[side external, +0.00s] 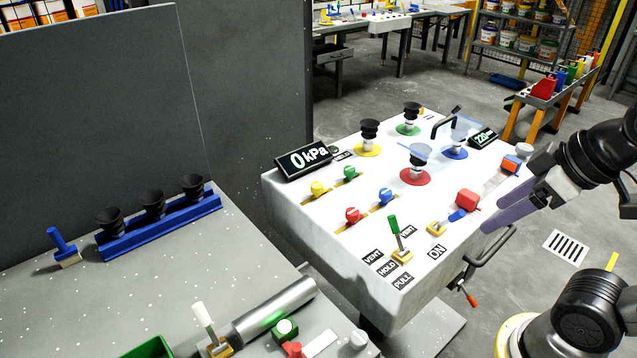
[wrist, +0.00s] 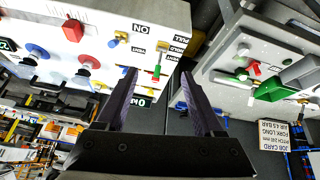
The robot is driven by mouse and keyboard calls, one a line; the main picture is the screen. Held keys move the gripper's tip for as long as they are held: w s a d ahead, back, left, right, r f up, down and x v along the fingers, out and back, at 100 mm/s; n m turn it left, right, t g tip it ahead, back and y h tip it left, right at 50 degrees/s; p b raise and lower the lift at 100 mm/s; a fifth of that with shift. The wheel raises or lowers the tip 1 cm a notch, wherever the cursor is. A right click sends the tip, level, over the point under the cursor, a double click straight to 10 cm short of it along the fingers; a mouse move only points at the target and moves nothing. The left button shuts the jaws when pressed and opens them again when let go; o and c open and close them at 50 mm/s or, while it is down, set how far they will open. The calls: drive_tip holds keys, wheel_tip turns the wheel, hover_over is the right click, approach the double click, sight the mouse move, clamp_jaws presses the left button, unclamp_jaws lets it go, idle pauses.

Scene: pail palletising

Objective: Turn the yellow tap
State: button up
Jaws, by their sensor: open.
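The yellow tap (side external: 318,189) sits on a small yellow base on the white bench top, in the side external view. It is at the back left of a group with a green tap (side external: 350,173), a red tap (side external: 352,215) and a blue tap (side external: 385,196). My gripper (side external: 500,210) is open and empty at the right edge of the bench, well apart from the yellow tap. In the wrist view, my gripper (wrist: 157,72) shows two spread dark fingers with nothing held. I cannot make out the yellow tap there.
A green-handled lever (side external: 394,231) stands at the bench front; it also shows in the wrist view (wrist: 157,71). A red block (side external: 467,199) is near my fingers. Black suction cups on coloured discs stand behind. A display (side external: 303,159) reads 0 kPa.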

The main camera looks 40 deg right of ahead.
drive_tip(key=w+a+r+n+y, duration=0.15)
drive_tip(key=w+r+n, duration=0.25)
drive_tip(key=w+r, duration=0.4)
drive_tip(key=n+g+y, duration=0.2)
drive_tip(key=n+g, duration=0.1)
hover_over(317, 185)
drive_tip(key=s+d, duration=0.4)
wheel_tip(317, 185, down, 12)
drive_tip(key=shift+h, duration=0.25)
drive_tip(key=x, duration=1.4)
drive_tip(key=shift+w+d, duration=0.15)
drive_tip(key=shift+w, duration=0.05)
clamp_jaws()
